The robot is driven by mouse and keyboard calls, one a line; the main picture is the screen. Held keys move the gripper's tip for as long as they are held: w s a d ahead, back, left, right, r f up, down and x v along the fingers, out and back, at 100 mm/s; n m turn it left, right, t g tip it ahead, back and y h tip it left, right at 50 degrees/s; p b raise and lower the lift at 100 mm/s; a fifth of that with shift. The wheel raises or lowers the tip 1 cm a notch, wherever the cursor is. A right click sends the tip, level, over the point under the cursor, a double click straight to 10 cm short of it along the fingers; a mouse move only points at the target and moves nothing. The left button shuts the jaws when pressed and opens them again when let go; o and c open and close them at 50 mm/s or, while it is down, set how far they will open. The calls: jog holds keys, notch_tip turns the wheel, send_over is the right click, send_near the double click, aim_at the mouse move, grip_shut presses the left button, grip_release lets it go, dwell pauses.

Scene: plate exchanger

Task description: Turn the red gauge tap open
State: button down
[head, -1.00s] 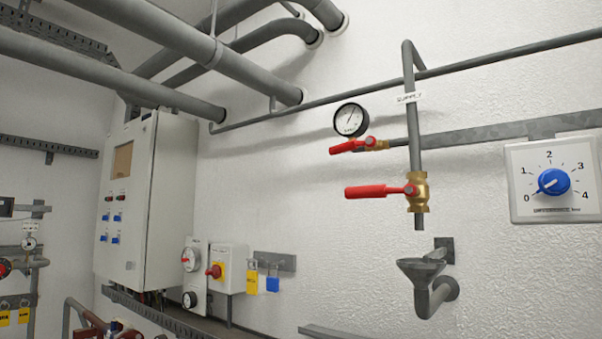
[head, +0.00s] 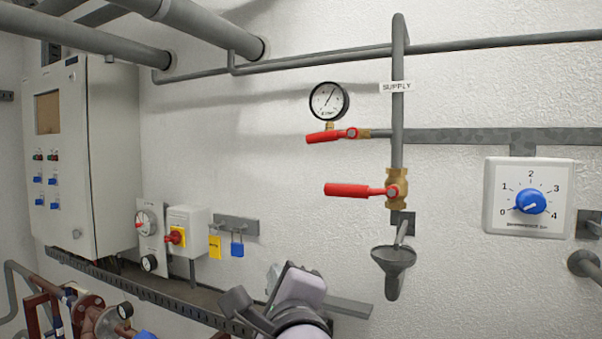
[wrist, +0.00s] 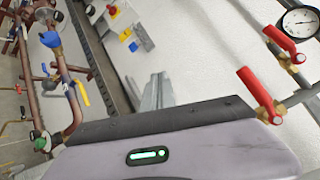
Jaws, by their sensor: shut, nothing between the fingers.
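The red gauge tap (head: 324,137) sits on the wall pipework just under the round white gauge (head: 328,100). Its red lever points left and slightly down from its pivot. In the wrist view the gauge tap (wrist: 279,38) is at the upper right, beside the partly cut-off gauge (wrist: 300,22). My gripper (head: 293,290) is low in the head view, below and left of the tap and apart from it.
A second red lever tap (head: 358,190) with a brass body is on the supply pipe below, near a grey funnel (head: 393,262). A blue dial box (head: 528,200) is at right.

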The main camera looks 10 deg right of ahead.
aim_at(331, 136)
notch_tip(331, 136, up, 17)
jog(key=w+d+m+h+p, duration=0.1)
jog(key=d+m+h+p, duration=0.2)
jog(key=m+h+p, duration=1.2)
jog(key=w+d+r+m+y+b, duration=0.1)
jog(key=w+d+m+y, duration=0.1)
jog(key=w+d, duration=0.3)
jog(key=w+m, duration=0.1)
jog(key=w, duration=0.2)
jog(key=shift+d+r+m+g+y, duration=0.15)
jog(key=shift+r+m+g+y, duration=0.15)
jog(key=shift+r+y, duration=0.1)
jog(key=shift+b, duration=0.35)
